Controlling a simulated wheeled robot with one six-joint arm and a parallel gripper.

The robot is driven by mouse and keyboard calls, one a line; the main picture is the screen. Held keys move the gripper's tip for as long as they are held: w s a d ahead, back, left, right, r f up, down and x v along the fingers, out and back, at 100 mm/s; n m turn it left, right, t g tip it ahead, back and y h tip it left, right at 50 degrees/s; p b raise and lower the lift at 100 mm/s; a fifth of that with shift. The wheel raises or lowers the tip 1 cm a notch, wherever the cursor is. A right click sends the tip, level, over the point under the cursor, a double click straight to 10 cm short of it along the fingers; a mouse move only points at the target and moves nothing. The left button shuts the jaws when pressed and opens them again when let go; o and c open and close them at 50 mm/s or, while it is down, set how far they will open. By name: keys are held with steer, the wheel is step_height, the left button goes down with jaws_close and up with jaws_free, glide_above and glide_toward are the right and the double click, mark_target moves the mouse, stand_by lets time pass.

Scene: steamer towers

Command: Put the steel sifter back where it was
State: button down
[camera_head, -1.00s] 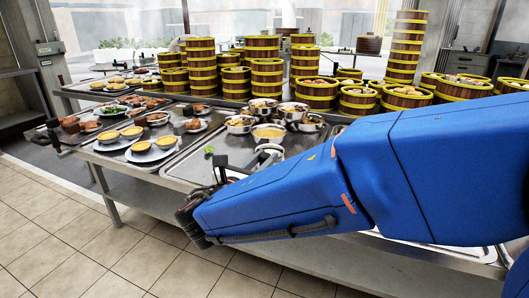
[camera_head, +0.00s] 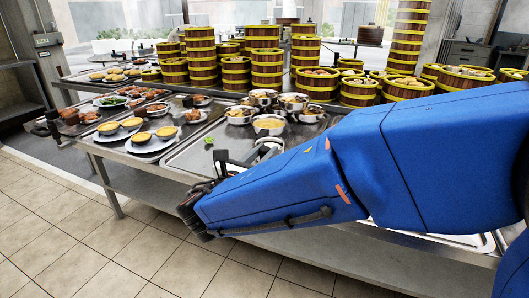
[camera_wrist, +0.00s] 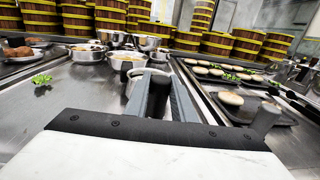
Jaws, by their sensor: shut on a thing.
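The steel sifter (camera_head: 270,146) is a bright round metal cup at the tips of my gripper (camera_head: 246,159), by the front middle of the steel counter in the head view. In the wrist view the sifter (camera_wrist: 138,78) shows as a pale metal rim behind the dark fingers of my gripper (camera_wrist: 160,88). The jaws are shut on it. The fingers and the wrist hide much of it, and I cannot tell whether it touches the counter.
Steel bowls (camera_head: 270,124) stand just behind the sifter. A green garnish (camera_head: 209,141) lies to its left on a tray. Plates of yellow tarts (camera_head: 152,141) are further left. Bamboo steamer stacks (camera_head: 267,68) line the back. Bun trays (camera_wrist: 232,98) lie right in the wrist view.

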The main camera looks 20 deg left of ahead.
steer(key=shift+f, duration=0.3)
steer(key=c, duration=1.4)
jaws_free()
steer(key=s+a, duration=0.2)
steer(key=s, duration=1.5)
steer(key=shift+a, duration=0.25)
steer(key=shift+s, duration=0.1)
